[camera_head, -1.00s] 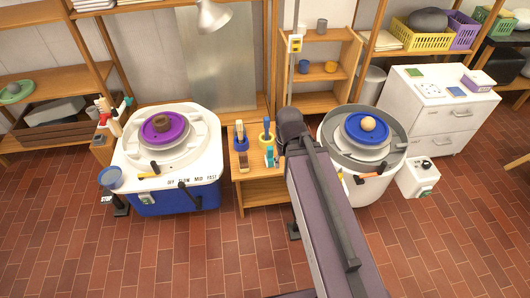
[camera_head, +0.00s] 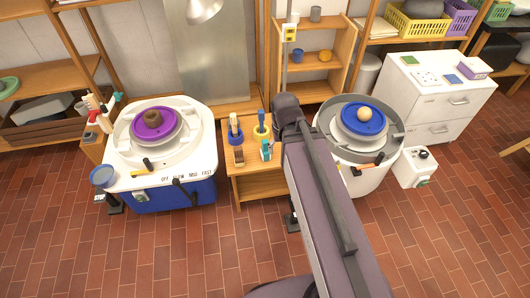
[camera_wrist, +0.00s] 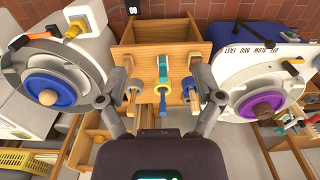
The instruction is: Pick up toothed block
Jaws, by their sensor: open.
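I cannot make out teeth on any piece for certain. On the small wooden table (camera_head: 252,178) stand a teal piece (camera_head: 265,150) at the front right and a brown block (camera_head: 239,156) at the front left; either could be the toothed block. The teal piece also shows in the wrist view (camera_wrist: 162,66), between my spread fingers in the picture. My gripper (camera_wrist: 159,80) is open, with nothing held, above the small table. In the head view my arm hides the gripper.
A pottery wheel with a purple disc (camera_head: 154,123) is left, one with a blue disc (camera_head: 360,122) right. A white cabinet (camera_head: 430,95) stands beyond.

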